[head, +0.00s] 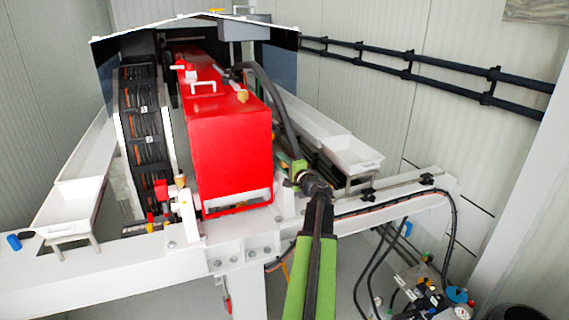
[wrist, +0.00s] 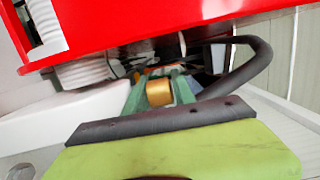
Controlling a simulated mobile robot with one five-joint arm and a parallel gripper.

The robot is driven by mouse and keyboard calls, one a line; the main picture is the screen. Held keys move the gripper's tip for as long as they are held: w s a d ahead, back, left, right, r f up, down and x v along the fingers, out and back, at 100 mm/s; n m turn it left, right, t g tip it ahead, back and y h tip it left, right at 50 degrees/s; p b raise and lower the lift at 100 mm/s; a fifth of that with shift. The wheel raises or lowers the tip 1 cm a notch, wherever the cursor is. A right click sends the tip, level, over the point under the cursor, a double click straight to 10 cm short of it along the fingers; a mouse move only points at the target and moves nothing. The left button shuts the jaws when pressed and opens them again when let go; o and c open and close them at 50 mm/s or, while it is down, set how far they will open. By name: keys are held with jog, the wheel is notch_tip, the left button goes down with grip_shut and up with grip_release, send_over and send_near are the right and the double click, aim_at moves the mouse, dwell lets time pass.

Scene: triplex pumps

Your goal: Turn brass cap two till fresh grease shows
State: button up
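A gold-coloured brass cap (wrist: 159,92) sits between green parts in the middle of the wrist view, just beyond the dark bar across the front of my gripper. Which numbered cap it is, I cannot tell. No fresh grease can be made out.
A thick black hose (head: 272,98) curves down the housing's right side and arches right of the cap in the wrist view (wrist: 262,62). White trays flank the machine at left (head: 70,222) and right (head: 352,158). A white beam (head: 385,200) runs across the front.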

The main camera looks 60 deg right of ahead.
jog(key=shift+s+d, duration=0.2)
grip_shut()
jog(key=shift+s, duration=0.2)
jog(key=shift+w, duration=0.15)
jog(key=shift+m+g+h, duration=2.2)
jog(key=shift+m+h, duration=0.1)
jog(key=shift+h, duration=0.6)
jog(key=shift+f+m+g+h, duration=0.1)
jog(key=shift+m+g+h, duration=1.45)
jog(key=shift+g, duration=0.65)
jog(key=shift+m, duration=0.25)
jog(key=shift+o, duration=1.1)
grip_release()
